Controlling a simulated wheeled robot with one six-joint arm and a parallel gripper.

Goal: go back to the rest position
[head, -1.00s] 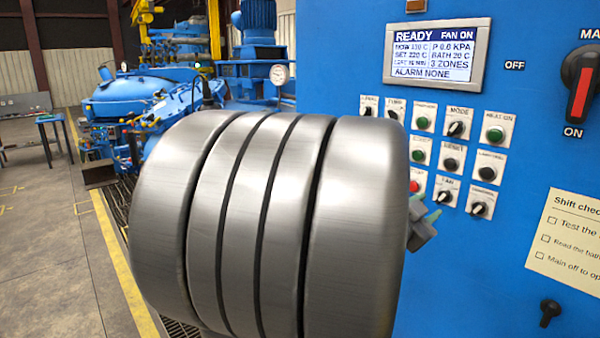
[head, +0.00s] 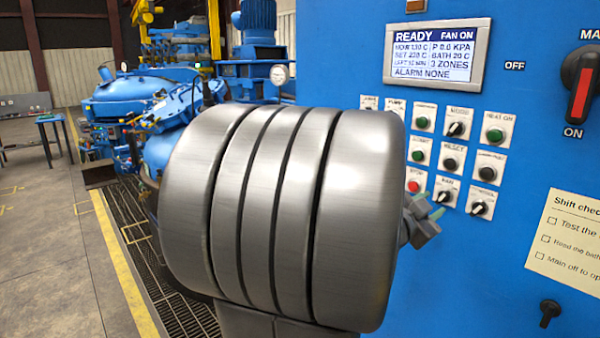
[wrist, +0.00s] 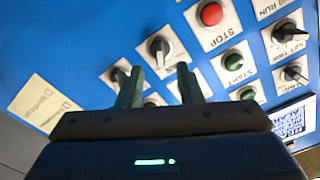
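My gripper (head: 434,212) shows at the right edge of my large grey arm link, in front of the blue control panel (head: 345,50). In the wrist view its two green fingers (wrist: 160,84) stand apart with nothing between them, so it is open and empty. They point at the panel face, near a black rotary knob (wrist: 159,47). The red STOP button (wrist: 210,14) lies above and right of the fingers. I cannot tell the exact gap between the fingertips and the panel.
A lit screen (head: 437,53) reads READY and ALARM NONE. A red-and-black main switch (head: 580,82) and a paper checklist (head: 570,240) are at the right. A blue vessel (head: 135,98) stands at the back left.

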